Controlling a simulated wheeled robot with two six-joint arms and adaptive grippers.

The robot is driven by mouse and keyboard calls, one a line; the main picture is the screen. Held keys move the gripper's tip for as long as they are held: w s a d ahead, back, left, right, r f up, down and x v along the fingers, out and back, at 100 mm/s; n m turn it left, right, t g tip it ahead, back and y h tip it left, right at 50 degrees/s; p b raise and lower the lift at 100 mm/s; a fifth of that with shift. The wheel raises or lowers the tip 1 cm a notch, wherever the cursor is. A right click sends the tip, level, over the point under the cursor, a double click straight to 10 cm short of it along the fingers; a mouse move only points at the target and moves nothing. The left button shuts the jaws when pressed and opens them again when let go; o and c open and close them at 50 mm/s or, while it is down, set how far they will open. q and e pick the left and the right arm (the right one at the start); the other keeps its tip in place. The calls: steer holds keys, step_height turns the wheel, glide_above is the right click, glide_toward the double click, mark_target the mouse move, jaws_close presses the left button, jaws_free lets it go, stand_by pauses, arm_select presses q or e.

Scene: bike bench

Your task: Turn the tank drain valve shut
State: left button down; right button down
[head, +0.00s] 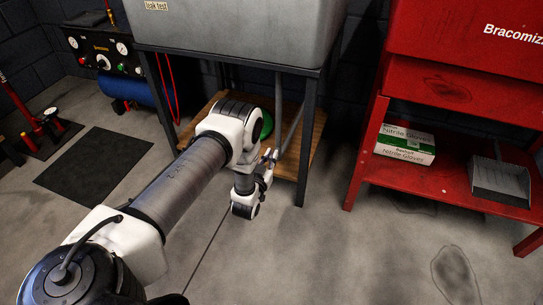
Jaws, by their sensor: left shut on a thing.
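A grey tank (240,35) with a "leak test" label stands on a dark metal frame at the top middle. A grey drain pipe (278,100) runs down beneath it, with a slanted part below. My left gripper (268,156) is under the tank frame, at the lower end of the slanted pipe part. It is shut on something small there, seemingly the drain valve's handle. The valve itself is too small and too covered by my arm to make out clearly. My right gripper is not in view.
A frame leg (307,140) stands just right of my left gripper. A wooden shelf (312,133) with a green round thing (266,124) lies under the tank. A red stand (450,175) holds a glove box (405,145) and a dustpan (499,180). Floor in front is clear.

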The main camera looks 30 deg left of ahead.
arm_select(q)
steer(key=shift+w+d+f+m+p, duration=0.1)
steer(key=shift+d+f+m+p, duration=0.55)
steer(key=shift+m, duration=2.3)
steer(key=shift+w+d+f+m+p, duration=0.2)
steer(key=shift+m+p, duration=0.9)
steer(key=shift+m, duration=1.8)
steer(key=shift+w+d+f+m+p, duration=0.1)
steer(key=shift+d+f+m+p, duration=0.55)
steer(key=shift+m, duration=2.3)
steer(key=shift+a+r, duration=0.2)
steer(key=shift+a, duration=0.15)
steer(key=c, duration=1.2)
jaws_free()
steer(key=shift+s+a, duration=0.1)
steer(key=shift+s, duration=0.05)
